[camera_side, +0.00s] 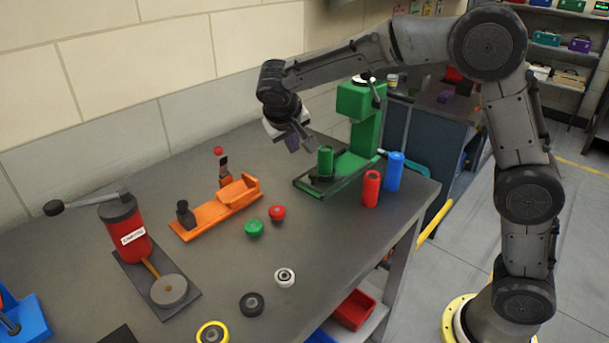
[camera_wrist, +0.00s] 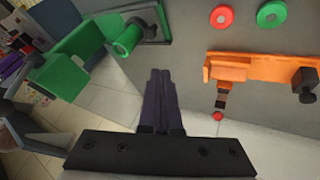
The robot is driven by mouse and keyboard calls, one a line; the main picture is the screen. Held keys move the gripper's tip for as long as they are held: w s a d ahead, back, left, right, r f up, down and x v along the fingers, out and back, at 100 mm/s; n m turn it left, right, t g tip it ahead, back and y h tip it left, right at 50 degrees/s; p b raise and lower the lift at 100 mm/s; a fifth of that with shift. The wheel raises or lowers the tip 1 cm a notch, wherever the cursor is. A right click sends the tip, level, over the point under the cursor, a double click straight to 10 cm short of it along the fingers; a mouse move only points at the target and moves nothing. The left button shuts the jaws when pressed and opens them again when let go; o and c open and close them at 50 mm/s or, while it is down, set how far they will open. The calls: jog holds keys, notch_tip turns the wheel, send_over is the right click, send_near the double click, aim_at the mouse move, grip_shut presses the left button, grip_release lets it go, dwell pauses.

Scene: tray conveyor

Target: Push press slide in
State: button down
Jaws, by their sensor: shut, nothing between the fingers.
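The green press (camera_side: 361,118) stands at the back right of the table. Its slide (camera_side: 322,188) reaches out at the front left of the press, with a green cylinder (camera_side: 325,161) upright on it. My gripper (camera_side: 303,141) is above and left of the slide, with its fingers together and nothing between them. It looks apart from the cylinder. In the wrist view the closed fingers (camera_wrist: 161,76) point toward the table, with the green cylinder (camera_wrist: 127,40) and press (camera_wrist: 78,52) to their left. Part of the slide is hidden behind the cylinder.
An orange fixture (camera_side: 216,207) lies left of the press. Red (camera_side: 371,189) and blue (camera_side: 394,171) cylinders stand right of the slide. A green cap (camera_side: 254,228) and a red cap (camera_side: 277,213) lie in front. A red lever press (camera_side: 122,230) stands at left.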

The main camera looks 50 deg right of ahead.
jog(key=shift+n+g, duration=0.3)
jog(key=w+d+f, duration=0.1)
jog(key=f, duration=0.3)
jog(key=w+d+f, duration=0.1)
jog(key=f, duration=0.3)
jog(key=w+d+f, duration=0.1)
jog(key=f, duration=0.3)
jog(key=shift+w+f, duration=0.2)
jog(key=shift+f, duration=0.05)
jog(key=shift+s+d+f, duration=0.1)
jog(key=shift+s+d, duration=0.1)
jog(key=shift+d, duration=1)
jog(key=shift+s+d+f, duration=0.1)
jog(key=shift+d, duration=0.6)
jog(key=d, duration=1.3)
jog(key=shift+d, duration=0.35)
